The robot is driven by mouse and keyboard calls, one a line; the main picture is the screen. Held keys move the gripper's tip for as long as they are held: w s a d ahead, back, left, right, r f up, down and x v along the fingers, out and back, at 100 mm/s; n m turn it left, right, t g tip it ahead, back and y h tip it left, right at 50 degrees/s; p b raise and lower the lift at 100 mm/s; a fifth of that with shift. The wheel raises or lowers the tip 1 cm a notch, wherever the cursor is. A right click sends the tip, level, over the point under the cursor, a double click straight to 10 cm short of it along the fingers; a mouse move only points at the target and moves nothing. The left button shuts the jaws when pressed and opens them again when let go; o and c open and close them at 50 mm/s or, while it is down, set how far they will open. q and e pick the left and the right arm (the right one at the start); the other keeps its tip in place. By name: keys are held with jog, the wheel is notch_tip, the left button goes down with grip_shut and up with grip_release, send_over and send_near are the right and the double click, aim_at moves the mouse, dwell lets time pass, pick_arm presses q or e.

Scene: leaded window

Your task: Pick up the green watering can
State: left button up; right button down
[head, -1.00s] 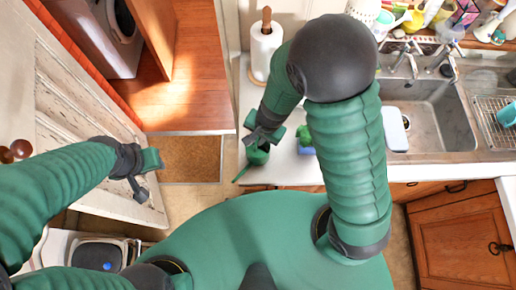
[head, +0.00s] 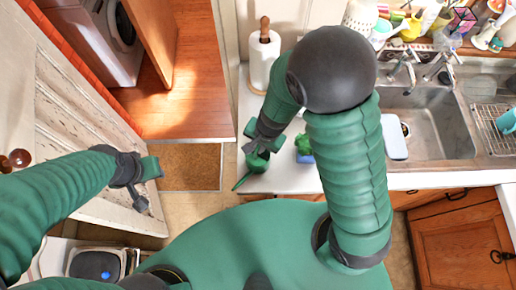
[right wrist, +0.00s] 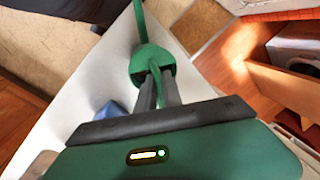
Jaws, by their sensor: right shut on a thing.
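The green watering can (head: 257,163) is at the left end of the white counter in the head view, with its spout pointing down-left. It also shows in the right wrist view (right wrist: 151,60), with the spout toward the top. My right gripper (head: 257,147) is shut on the can; in the right wrist view its dark fingers (right wrist: 158,92) meet at the can's near side. I cannot tell whether the can touches the counter. My left gripper (head: 148,180) is at the left, away from the can; its fingers are too small to judge.
A paper towel roll (head: 264,60) stands on the white counter (head: 290,178) behind the can. A blue and green item (head: 304,148) lies to the can's right. The sink (head: 436,125) is farther right. A doormat (head: 190,166) is on the floor at left.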

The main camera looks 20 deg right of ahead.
notch_tip(320, 180, up, 2)
jog(key=shift+p, duration=0.4)
jog(key=shift+a+r, duration=0.1)
jog(key=shift+r, duration=0.65)
jog(key=shift+s+a, duration=0.45)
jog(key=shift+s, duration=0.05)
jog(key=s+a+r+p, duration=0.1)
jog(key=s+a+p, duration=0.1)
jog(key=s+a, duration=0.8)
jog(key=shift+a+r, duration=0.15)
jog(key=shift+a, duration=0.2)
jog(key=shift+d, duration=0.1)
